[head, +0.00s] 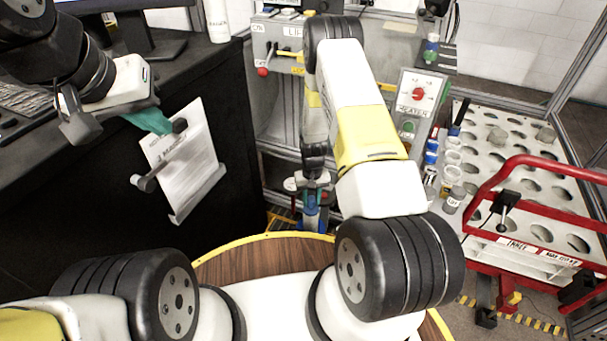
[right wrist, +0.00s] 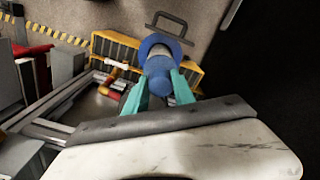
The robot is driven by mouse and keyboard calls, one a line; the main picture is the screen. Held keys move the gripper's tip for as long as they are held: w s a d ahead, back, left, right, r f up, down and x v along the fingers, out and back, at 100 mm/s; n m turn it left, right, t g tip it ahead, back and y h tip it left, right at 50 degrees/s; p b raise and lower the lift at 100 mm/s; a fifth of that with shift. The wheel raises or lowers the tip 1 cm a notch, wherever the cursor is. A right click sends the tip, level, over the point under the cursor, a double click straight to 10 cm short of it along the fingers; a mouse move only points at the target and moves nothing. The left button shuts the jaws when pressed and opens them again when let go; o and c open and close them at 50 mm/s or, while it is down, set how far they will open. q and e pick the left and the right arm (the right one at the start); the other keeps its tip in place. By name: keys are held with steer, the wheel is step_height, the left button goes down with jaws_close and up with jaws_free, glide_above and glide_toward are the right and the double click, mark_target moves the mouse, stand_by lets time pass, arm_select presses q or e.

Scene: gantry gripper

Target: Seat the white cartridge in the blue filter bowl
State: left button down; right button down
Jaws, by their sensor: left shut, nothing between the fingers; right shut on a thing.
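My right gripper (right wrist: 160,85) has teal fingers shut on a blue cylindrical part that looks like the blue filter bowl (right wrist: 157,62). The part has a wider blue rim and a narrower body between the fingers. In the head view the blue part (head: 311,213) shows small and low beyond my right arm, partly hidden by the gripper. My left gripper (head: 158,121) is shut and empty, with teal fingers in front of the hanging paper sheet. I cannot make out the white cartridge for certain in either view.
A black desk (head: 90,150) stands at the left, with a clipped paper sheet (head: 185,165) on its side. A grey panel with a red knob (head: 418,95) is behind. A yellow crate (right wrist: 185,72) lies below the blue part.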

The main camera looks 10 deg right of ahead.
mark_target(311, 209)
steer(key=shift+f, duration=6.7)
steer(key=c, duration=1)
jaws_free()
steer(key=shift+o, duration=0.2)
steer(key=shift+r, duration=3.9)
